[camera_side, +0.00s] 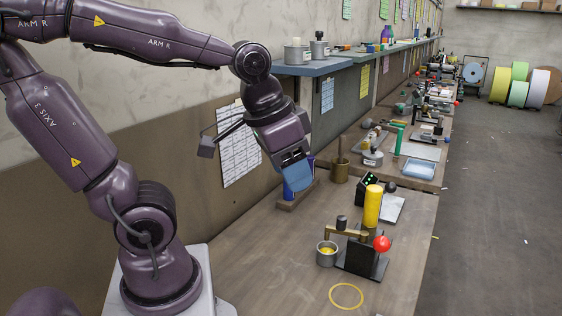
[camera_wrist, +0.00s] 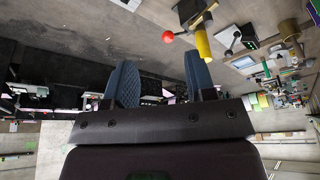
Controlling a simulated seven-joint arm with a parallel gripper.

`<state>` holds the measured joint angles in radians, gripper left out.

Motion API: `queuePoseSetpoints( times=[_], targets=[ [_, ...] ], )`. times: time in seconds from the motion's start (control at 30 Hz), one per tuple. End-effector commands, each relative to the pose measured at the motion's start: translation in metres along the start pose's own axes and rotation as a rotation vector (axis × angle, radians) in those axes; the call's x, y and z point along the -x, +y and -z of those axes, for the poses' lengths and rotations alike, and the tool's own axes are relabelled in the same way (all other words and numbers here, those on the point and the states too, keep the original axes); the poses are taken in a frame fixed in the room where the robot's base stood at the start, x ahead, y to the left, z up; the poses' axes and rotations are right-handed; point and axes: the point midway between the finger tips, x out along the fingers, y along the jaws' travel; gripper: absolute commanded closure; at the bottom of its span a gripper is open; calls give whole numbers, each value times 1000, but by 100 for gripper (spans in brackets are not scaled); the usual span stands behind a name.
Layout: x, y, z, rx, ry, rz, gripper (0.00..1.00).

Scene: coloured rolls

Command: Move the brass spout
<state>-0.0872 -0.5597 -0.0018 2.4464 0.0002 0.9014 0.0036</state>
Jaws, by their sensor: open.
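The brass spout (camera_side: 348,232) is a short bar on a dark stand (camera_side: 362,262). In the side view its left end lies over a small grey cup (camera_side: 327,258) with yellow inside. A yellow cylinder (camera_side: 372,206) stands upright on the stand, and a red ball (camera_side: 382,243) sits at its right. In the wrist view my gripper (camera_wrist: 162,80) is open and empty.
A yellow ring (camera_side: 346,296) lies flat on the wooden bench (camera_side: 275,255) in front of the stand. A brass pot (camera_side: 340,171) and a small black box with green lights (camera_side: 368,181) stand behind. The bench left of the cup is clear.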

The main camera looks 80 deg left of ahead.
Motion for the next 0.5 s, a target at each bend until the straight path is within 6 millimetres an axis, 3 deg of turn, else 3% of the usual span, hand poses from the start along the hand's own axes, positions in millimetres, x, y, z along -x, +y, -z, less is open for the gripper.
queuePoseSetpoints(
  times=[0.23,0.5],
  targets=[
    [16,11,-13,-45,89,-22,50],
    [24,15,-13,-66,133,-32,50]
  ],
)
